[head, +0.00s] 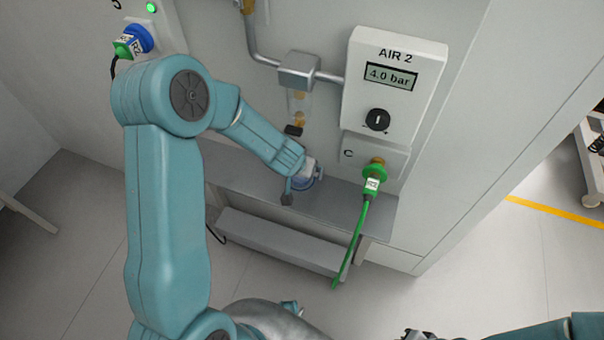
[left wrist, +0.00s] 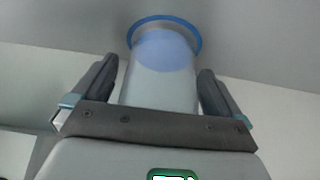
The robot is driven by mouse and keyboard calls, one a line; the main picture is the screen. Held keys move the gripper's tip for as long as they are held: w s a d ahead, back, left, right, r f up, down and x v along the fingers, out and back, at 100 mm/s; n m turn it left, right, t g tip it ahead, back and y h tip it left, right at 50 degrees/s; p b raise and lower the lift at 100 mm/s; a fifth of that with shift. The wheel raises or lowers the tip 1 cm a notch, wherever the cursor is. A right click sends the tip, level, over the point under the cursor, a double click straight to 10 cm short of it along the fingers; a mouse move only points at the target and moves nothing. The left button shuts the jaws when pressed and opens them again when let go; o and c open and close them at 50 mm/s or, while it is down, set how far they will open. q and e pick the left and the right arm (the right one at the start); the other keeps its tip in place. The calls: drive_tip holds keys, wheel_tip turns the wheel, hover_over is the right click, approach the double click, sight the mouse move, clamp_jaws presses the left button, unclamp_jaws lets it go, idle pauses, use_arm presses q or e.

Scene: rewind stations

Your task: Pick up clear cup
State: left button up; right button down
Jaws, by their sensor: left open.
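The clear cup (left wrist: 162,75), with a blue ring at its far end, stands between the two fingers of my left gripper (left wrist: 158,92) in the left wrist view. A gap shows on each side of the cup, so the fingers are open around it and not closed on it. In the head view my left gripper (head: 301,184) is low by the wall panel, just over the grey ledge (head: 345,208). The cup (head: 304,183) shows there only as a small bluish patch, mostly hidden by the gripper. A dark end of my right arm is cut off at the bottom edge.
The AIR 2 box (head: 396,82) reads 4.0 bar. A green hose (head: 356,235) hangs from port C, right of my left gripper. A filter unit (head: 299,75) is above the gripper. A blue and green plug (head: 134,41) is at upper left.

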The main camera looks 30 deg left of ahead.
use_arm(q)
drive_tip(key=shift+s+r, duration=0.15)
drive_tip(key=shift+r, duration=0.1)
drive_tip(key=shift+f, duration=0.1)
drive_tip(key=c, duration=1.1)
drive_tip(key=shift+c, duration=0.2)
use_arm(e)
drive_tip(key=shift+r, duration=0.1)
